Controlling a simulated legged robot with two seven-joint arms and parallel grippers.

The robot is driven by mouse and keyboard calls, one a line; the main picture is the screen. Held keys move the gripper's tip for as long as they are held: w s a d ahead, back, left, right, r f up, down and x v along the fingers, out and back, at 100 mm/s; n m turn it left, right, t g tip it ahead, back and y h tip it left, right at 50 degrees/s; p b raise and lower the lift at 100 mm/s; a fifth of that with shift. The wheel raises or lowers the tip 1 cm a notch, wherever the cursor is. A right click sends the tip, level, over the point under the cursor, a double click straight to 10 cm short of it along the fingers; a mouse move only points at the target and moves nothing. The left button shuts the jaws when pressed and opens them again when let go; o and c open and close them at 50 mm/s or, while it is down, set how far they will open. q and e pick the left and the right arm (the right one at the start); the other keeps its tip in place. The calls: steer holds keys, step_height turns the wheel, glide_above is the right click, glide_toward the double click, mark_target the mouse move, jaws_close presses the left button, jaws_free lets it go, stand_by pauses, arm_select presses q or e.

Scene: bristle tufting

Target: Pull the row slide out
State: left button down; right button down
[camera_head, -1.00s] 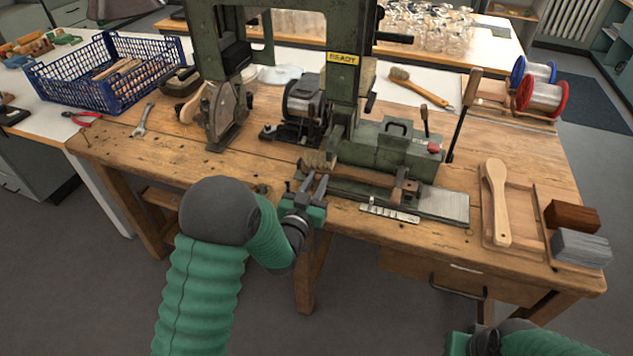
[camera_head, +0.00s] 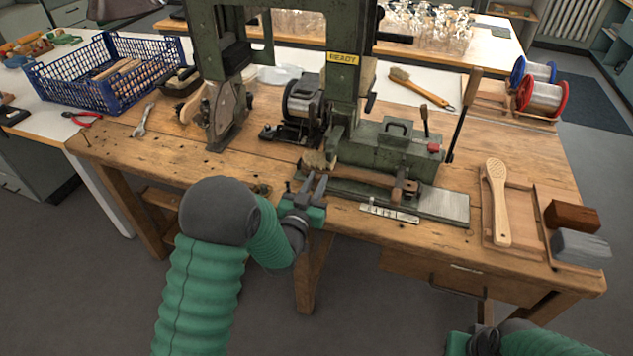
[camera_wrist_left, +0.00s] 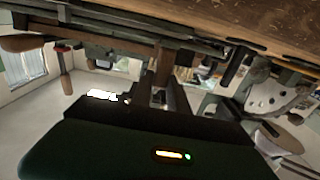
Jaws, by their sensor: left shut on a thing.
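The row slide (camera_head: 443,205) is the low grey carriage with a ribbed plate at the front of the green machine (camera_head: 385,151). A brush with a wooden handle (camera_head: 363,175) lies along it, its bristle end at the left, held by a brown clamp block (camera_head: 405,187). My left gripper (camera_head: 314,186) is at the slide's front left edge, shut on a small part of it that the fingers mostly hide. In the left wrist view my gripper (camera_wrist_left: 160,98) points at the machine's underside. My right gripper (camera_head: 481,340) is at the bottom edge, away from the bench; its jaws are unclear.
A metal scale (camera_head: 389,213) lies in front of the slide. A wooden paddle brush (camera_head: 497,203), a brown block (camera_head: 571,216) and a grey block (camera_head: 580,246) are at the right. A blue crate (camera_head: 108,75) is at the back left. The bench's front left is mostly clear.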

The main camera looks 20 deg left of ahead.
stand_by(0.5)
arm_select(q)
steer(key=d+b, duration=0.1)
steer(key=d, duration=1.1)
steer(key=shift+s+d+b, duration=0.2)
steer(key=shift+b, duration=0.1)
steer(key=shift+a, duration=0.1)
steer(key=c, duration=1.6)
jaws_free()
steer(key=o, duration=0.3)
steer(key=shift+d, duration=0.25)
steer(key=shift+a, duration=0.1)
